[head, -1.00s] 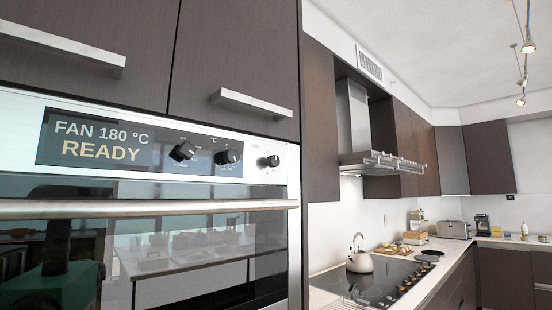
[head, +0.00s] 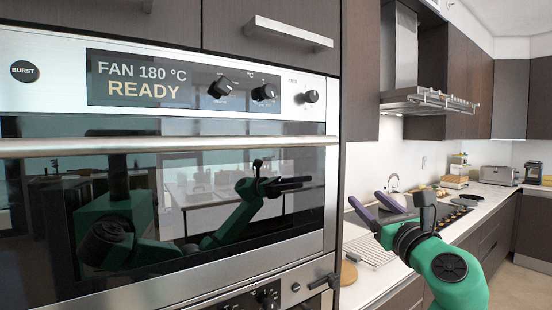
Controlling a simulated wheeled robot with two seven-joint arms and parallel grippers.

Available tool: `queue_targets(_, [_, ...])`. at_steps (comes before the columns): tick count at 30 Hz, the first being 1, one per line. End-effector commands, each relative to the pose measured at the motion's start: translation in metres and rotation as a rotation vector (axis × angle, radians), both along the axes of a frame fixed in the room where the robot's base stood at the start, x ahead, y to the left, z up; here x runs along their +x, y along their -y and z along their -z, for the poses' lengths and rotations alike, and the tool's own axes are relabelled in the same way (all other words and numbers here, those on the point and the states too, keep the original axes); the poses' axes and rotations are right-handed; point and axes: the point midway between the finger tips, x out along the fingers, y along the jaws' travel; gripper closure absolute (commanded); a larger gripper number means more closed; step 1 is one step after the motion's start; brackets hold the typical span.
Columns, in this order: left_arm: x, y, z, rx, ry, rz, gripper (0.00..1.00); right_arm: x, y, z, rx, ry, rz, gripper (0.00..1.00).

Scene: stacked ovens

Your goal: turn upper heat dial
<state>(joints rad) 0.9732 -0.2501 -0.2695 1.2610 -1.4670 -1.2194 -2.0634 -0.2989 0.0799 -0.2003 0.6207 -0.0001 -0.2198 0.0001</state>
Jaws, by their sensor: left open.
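The upper oven's control panel (head: 40,95) faces me, with a display (head: 140,82) reading "FAN 180 °C READY". Three black dials sit right of it: a left dial (head: 221,87), a middle dial (head: 264,92) and a smaller right dial (head: 308,97). A °C mark shows by the middle dial, so it looks like the heat dial. My left gripper (head: 364,198) is at the right, past the oven's edge and below the dials. Its purple fingers are apart and empty, clear of every dial. My right gripper is not seen.
A long bar handle (head: 160,145) crosses the upper oven door, whose glass reflects my green arm. A cabinet handle (head: 290,32) juts out above the panel. A lower panel with black knobs (head: 268,298) shows below. A counter with a wire rack (head: 370,252) lies right.

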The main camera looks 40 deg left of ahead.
Motion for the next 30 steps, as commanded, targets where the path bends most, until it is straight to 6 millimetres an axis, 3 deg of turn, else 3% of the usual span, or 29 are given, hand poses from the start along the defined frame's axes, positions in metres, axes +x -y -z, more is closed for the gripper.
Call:
queue_targets(1, [-0.040,0.000,-0.058,0.060,0.047,-0.098,0.34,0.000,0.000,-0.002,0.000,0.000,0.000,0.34])
queue_targets(3, [-0.098,-0.001,-0.112,0.119,0.077,-0.247,0.34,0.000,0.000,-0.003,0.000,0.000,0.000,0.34])
queue_targets(6, [-0.160,-0.002,-0.152,0.139,0.092,-0.401,0.34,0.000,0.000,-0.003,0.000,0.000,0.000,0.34])
queue_targets(9, [-0.186,-0.003,-0.165,0.138,0.091,-0.465,0.34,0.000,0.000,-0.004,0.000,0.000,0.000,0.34])
queue_targets(14, [-0.182,-0.023,-0.175,0.141,0.087,-0.473,0.34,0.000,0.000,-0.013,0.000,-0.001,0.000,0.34])
queue_targets(24, [-0.162,-0.103,-0.211,0.142,0.086,-0.469,0.34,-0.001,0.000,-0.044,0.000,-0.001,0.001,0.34])
queue_targets(30, [-0.155,-0.130,-0.219,0.144,0.086,-0.467,0.34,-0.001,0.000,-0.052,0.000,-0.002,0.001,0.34])
